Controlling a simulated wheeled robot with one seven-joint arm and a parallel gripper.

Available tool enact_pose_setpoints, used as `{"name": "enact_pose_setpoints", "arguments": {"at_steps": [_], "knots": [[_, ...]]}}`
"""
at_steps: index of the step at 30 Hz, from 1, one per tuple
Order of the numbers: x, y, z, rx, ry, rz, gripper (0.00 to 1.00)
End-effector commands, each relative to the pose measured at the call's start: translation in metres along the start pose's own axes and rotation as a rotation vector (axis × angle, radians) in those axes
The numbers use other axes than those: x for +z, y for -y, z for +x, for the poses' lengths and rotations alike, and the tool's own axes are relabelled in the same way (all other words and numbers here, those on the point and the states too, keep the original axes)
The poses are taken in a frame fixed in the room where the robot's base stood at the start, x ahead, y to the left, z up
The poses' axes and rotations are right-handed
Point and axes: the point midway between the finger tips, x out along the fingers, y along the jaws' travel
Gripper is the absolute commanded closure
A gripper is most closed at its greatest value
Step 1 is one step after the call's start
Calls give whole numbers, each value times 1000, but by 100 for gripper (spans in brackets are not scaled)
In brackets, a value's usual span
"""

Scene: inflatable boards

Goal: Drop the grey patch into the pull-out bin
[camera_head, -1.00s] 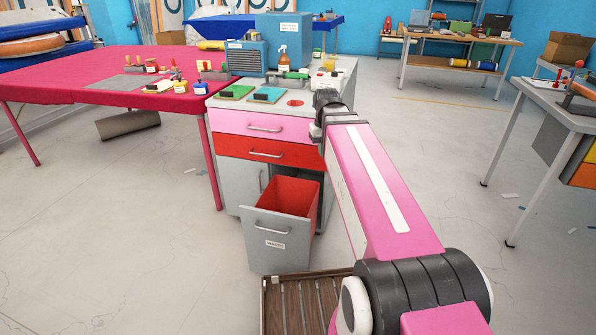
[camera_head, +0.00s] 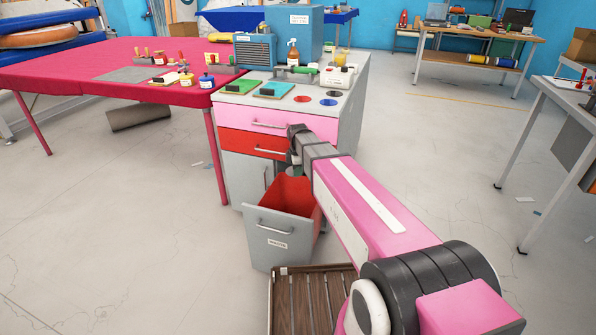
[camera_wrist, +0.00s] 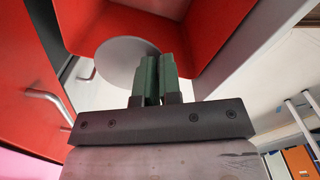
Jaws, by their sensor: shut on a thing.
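The grey patch (camera_wrist: 118,60) is a flat round disc, seen in the wrist view between the green fingertips. My gripper (camera_wrist: 157,62) is shut on its edge. The pull-out bin (camera_head: 278,245) is a grey front with a handle and a red inside, drawn out of the cabinet's lower right. In the wrist view its red inside (camera_wrist: 205,45) lies beyond the patch and the fingers. In the head view my gripper is above the back part of the bin opening, and my wrist partly hides it.
The cabinet (camera_head: 355,115) bears a red disc (camera_head: 302,99), a blue disc (camera_head: 328,102), boards and bottles. A closed red drawer (camera_head: 235,143) sits above the bin. A slatted wooden platform (camera_head: 283,305) lies in front. A red-covered table (camera_head: 60,68) stands left; open floor lies right.

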Motion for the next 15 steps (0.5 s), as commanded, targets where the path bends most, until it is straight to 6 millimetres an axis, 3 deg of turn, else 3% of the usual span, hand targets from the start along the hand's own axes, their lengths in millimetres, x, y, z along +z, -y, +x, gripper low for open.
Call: {"name": "enact_pose_setpoints", "arguments": {"at_steps": [15], "knots": [[0,0,46,-2,0,2,100]]}}
